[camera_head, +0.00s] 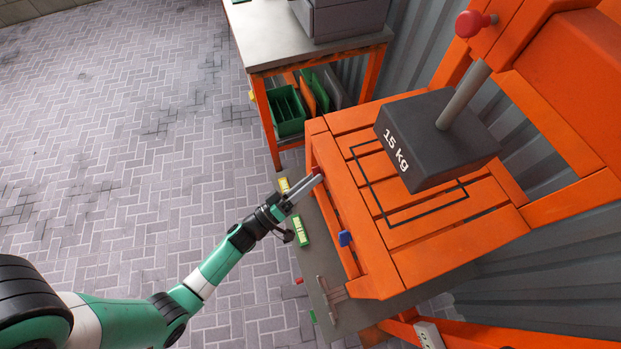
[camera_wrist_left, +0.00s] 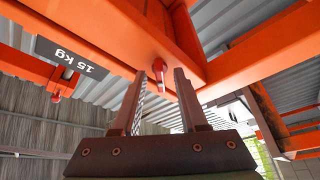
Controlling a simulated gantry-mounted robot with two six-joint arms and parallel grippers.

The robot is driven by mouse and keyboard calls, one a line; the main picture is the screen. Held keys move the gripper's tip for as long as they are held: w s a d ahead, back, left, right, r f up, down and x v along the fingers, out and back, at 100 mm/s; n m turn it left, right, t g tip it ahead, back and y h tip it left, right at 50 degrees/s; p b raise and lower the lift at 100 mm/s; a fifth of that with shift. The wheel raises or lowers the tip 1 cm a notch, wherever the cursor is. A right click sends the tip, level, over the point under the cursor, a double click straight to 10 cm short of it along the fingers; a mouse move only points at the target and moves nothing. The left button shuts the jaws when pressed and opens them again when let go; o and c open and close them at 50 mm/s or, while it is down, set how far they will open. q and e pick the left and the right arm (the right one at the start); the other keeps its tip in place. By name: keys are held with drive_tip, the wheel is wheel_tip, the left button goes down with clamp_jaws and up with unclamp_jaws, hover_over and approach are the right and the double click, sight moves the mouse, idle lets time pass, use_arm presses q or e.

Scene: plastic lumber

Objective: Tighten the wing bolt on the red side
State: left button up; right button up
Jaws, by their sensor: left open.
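A red wing bolt (camera_head: 317,171) sits on the front side of the orange bench, toward its far left corner. It also shows in the left wrist view (camera_wrist_left: 158,67), hanging under an orange beam between my fingertips. My left gripper (camera_head: 315,179) is open, its fingers reaching up to the red bolt, one on each side. Whether a finger touches it I cannot tell. In the left wrist view the gripper (camera_wrist_left: 159,76) holds nothing. A blue wing bolt (camera_head: 344,238) sits on the same bench side, nearer. My right gripper is not in view.
A grey-topped table (camera_head: 290,45) with a green crate (camera_head: 287,112) stands behind. Green and yellow pieces lie under the bench's edge. The paved floor at left is clear.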

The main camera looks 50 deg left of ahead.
use_arm(q)
clamp_jaws()
